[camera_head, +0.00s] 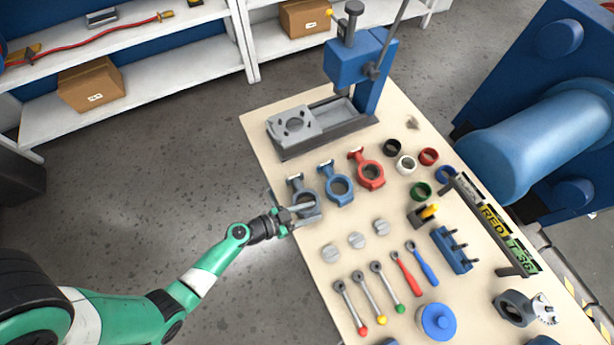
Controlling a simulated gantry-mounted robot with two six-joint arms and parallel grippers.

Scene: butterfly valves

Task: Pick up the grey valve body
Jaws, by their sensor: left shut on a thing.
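The grey valve body (296,184) is at the left edge of the bench, leftmost of a row of valve bodies. My left gripper (306,212) reaches in from the left and is shut on the lower part of its ring. The fingers cover part of the ring. I cannot tell whether the body is lifted off the bench. A blue valve body (336,189) and a red valve body (371,176) lie to its right, apart from the gripper. My right gripper is not in view.
A blue press with a grey base (328,130) stands at the back of the bench (262,125). Several coloured rings, including a green ring (421,191), lie to the right. Grey discs (357,240) and several handles (381,288) lie in front. A blue round part (437,321) is nearer.

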